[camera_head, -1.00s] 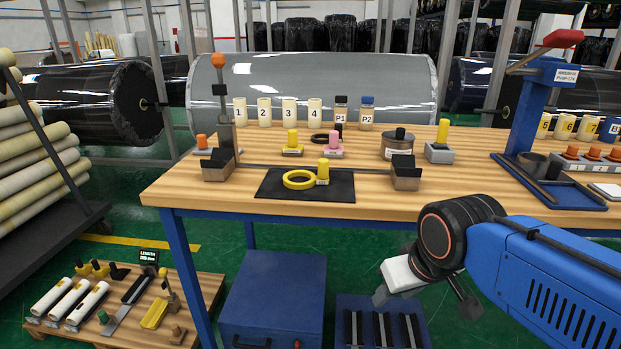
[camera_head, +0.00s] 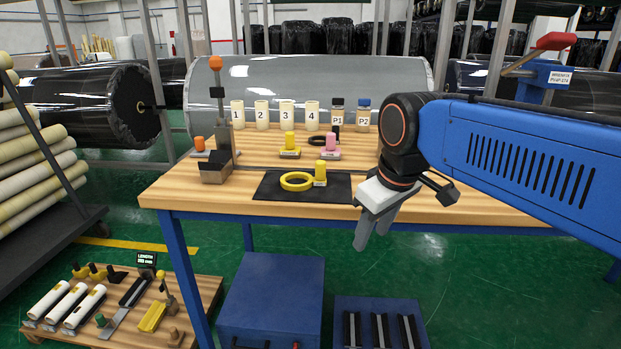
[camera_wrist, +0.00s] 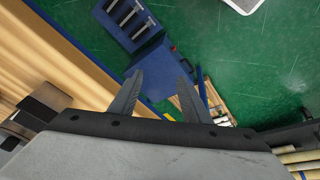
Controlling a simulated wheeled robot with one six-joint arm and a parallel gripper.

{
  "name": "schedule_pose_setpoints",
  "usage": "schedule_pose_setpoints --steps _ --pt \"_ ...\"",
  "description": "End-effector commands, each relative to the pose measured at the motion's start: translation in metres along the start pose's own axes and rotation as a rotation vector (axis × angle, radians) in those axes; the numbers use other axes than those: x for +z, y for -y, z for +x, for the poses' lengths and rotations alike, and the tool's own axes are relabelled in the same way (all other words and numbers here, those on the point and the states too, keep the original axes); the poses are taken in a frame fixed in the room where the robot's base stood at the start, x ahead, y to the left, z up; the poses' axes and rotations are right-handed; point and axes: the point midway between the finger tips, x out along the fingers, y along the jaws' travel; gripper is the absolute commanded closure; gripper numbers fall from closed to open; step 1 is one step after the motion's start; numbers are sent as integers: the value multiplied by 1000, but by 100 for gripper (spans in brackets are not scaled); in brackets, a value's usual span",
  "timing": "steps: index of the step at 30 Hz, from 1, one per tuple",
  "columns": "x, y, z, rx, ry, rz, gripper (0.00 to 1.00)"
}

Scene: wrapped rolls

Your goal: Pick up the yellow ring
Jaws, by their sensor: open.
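The yellow ring (camera_head: 297,181) lies flat on a black mat (camera_head: 271,188) near the front edge of the wooden workbench. A yellow knob-like piece (camera_head: 320,172) with a small label stands just right of the ring. My gripper (camera_head: 372,232) is to the right of the ring and in front of the bench edge, pointing down. Its fingers are apart and empty in the wrist view (camera_wrist: 158,92). The ring does not show in the wrist view.
Numbered white cylinders (camera_head: 285,114) stand in a row at the back. A dark post with an orange top (camera_head: 217,100) rises left of the mat. A blue cabinet (camera_head: 270,295) stands on the green floor below. A low pallet (camera_head: 125,315) holds several items.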

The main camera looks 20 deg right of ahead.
Motion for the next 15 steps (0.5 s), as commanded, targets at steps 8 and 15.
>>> schedule_pose_setpoints --steps 8,15 --pt "-90 -24 -59 -47 80 -314 57" --pt "-162 -40 -97 -106 139 -583 57"
